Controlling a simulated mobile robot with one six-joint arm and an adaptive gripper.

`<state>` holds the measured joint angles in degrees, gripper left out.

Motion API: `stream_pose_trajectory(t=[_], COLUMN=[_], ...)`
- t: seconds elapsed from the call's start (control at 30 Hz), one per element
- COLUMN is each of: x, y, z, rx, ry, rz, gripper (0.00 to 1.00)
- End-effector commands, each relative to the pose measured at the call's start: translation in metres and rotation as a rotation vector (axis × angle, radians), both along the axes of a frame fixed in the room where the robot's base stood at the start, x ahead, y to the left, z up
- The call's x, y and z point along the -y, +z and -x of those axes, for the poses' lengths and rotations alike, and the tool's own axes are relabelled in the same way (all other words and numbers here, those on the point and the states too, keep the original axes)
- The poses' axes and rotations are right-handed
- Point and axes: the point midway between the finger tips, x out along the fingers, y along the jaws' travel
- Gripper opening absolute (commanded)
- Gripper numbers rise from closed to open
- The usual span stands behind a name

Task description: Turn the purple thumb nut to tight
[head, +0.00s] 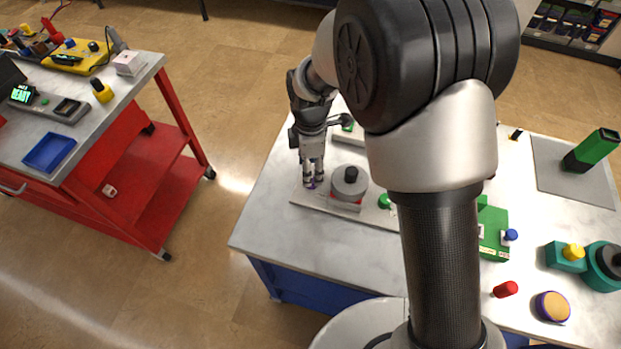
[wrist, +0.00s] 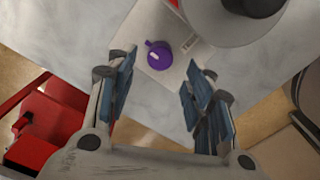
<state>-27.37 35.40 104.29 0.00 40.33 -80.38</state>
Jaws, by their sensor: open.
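The purple thumb nut (wrist: 159,56) sits on the pale base plate in the wrist view, with a white mark on its top and a small tab on one side. It also shows as a small purple spot in the head view (head: 311,185), just under the fingers. My gripper (head: 313,178) points down over it. In the wrist view my gripper (wrist: 160,85) is open, with one finger on each side of the nut in the picture. I cannot tell whether the fingers reach down to its height. Nothing is held.
A grey cylinder with a black knob (head: 350,183) stands close right of the nut. A red cart (head: 130,180) stands left across open floor.

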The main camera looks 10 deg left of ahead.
Motion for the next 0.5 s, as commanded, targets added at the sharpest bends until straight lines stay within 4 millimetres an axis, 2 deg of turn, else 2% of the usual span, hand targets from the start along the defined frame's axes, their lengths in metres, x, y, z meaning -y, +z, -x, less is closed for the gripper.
stream_pose_trajectory(t=[0.03,0.2,0.5], x=[0.0,0.0,0.0], y=[-0.013,-0.037,-0.049], z=[0.001,0.0,0.0], rx=[-0.003,-0.001,0.001], ry=[0.0,0.0,-0.001], rz=[0.002,0.0,0.0], gripper=[0.48,0.48,0.48])
